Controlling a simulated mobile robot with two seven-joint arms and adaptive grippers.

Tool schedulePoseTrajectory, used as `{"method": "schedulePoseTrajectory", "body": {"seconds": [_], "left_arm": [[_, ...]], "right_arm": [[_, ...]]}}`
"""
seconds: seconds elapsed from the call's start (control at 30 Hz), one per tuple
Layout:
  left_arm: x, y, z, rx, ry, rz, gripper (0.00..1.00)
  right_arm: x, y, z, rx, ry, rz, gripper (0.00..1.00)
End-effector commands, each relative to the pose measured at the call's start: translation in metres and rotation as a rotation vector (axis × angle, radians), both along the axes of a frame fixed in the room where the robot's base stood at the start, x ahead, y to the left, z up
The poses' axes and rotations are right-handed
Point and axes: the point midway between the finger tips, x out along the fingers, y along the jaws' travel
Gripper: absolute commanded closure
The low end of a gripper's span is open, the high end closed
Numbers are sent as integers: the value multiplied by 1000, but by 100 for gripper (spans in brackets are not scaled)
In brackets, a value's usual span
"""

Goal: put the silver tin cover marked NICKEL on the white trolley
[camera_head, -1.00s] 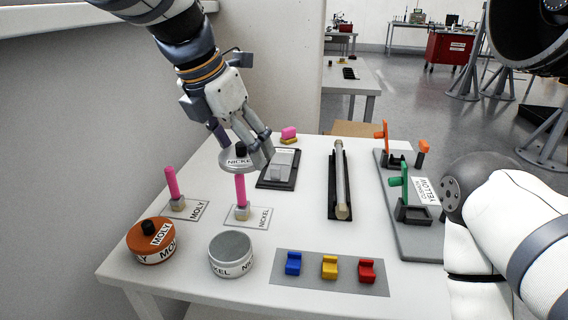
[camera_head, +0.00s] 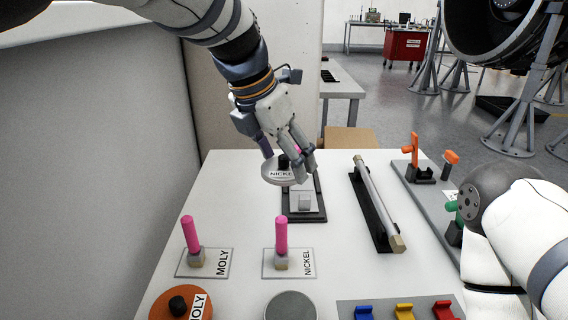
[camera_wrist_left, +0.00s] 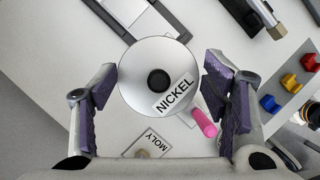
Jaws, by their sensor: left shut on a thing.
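The silver tin cover (camera_head: 277,174), a round disc with a dark central knob and a NICKEL label, is held above the white table. It also shows in the left wrist view (camera_wrist_left: 138,72), face-on between the fingers. My left gripper (camera_head: 291,163) is shut on it. The open silver tin (camera_head: 291,306) stands at the near edge of the head view, apart from the cover and partly cut off. My right arm shows at the right, but its gripper is out of view. I cannot make out a separate white trolley.
The white table (camera_head: 232,190) carries pink posts on MOLY (camera_head: 190,234) and NICKEL (camera_head: 281,234) plates. An orange MOLY tin (camera_head: 168,308), a dark stand (camera_head: 305,216), a rod in a holder (camera_head: 378,200) and coloured blocks (camera_head: 404,312) also stand there. Its left part is clear.

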Motion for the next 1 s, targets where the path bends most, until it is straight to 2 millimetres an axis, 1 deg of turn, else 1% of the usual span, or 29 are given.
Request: {"method": "schedulePoseTrajectory", "body": {"seconds": [0.03,0.13,0.17,0.2,0.3,0.4,0.47,0.53,0.6,0.63,0.67,0.7,0.73,0.9,0.93,0.97,1.0], "left_arm": [[2,17,-8,-5,5,7,60],[6,49,-22,-6,5,6,60],[8,58,-26,-6,5,6,60],[9,67,-38,-6,10,4,60],[12,85,-64,-5,12,3,60],[13,95,-76,-4,10,2,60],[14,100,-81,-4,9,2,60],[15,109,-93,-4,11,3,60],[14,107,-109,-4,13,0,60],[14,107,-114,-4,13,0,60],[14,108,-118,-3,11,0,68],[14,108,-120,-2,7,-1,88],[14,108,-120,-1,6,-1,100],[12,108,-122,1,12,-3,100],[11,107,-123,1,14,-4,76],[11,107,-123,1,16,-4,69],[11,107,-124,1,17,-4,60]], "right_arm": [[0,0,0,0,1,0,44],[0,0,0,0,1,0,44],[0,0,0,0,1,0,44],[-2,0,-2,0,9,0,44],[-8,0,-8,0,32,0,44],[-12,0,-11,0,47,0,44],[-14,0,-13,0,53,0,44],[-18,0,-17,0,68,1,44],[-23,0,-21,1,87,1,44],[-25,0,-23,0,92,0,44],[-26,0,-24,0,95,1,44],[-26,0,-24,0,98,1,44],[-26,0,-24,0,98,1,44],[-26,0,-24,0,95,1,44],[-26,0,-24,0,96,1,44],[-26,0,-24,0,96,1,44],[-26,0,-24,0,96,1,44]]}}
